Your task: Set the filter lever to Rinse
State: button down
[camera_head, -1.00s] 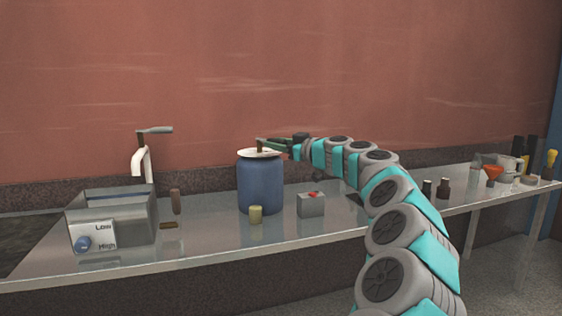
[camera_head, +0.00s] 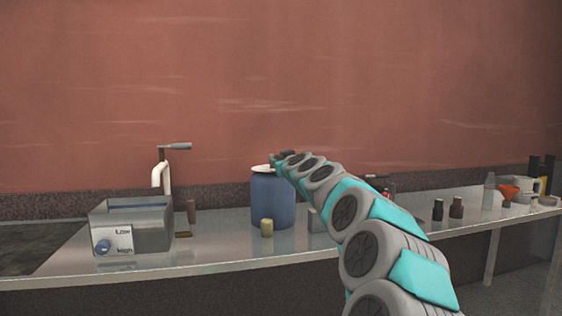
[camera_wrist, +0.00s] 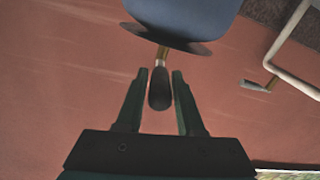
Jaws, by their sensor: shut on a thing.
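The blue canister (camera_head: 272,201) stands upright on the metal counter, with a pale lid (camera_head: 262,168) on top. In the wrist view its blue body (camera_wrist: 185,15) hangs in from the top edge. A lever (camera_wrist: 160,90) with a dark rounded grip and a brass-coloured stem sticks out from its rim. My gripper (camera_wrist: 160,74) has one finger on each side of the grip and is shut on it. In the head view my arm hides most of the lever and the fingertips. No Rinse marking is legible.
A small yellowish cylinder (camera_head: 267,227) stands before the canister. Dark bottles (camera_head: 456,208) and an orange funnel (camera_head: 508,192) stand at right.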

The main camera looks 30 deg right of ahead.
dwell(0.3)
jog(key=c, duration=0.5)
grip_release()
jog(key=shift+s+a, duration=0.25)
jog(key=shift+s, duration=1)
jog(key=shift+s+a, duration=0.3)
jog(key=shift+s, duration=1)
jog(key=shift+s+a, duration=0.25)
jog(key=shift+s, duration=1)
jog(key=shift+a, duration=0.1)
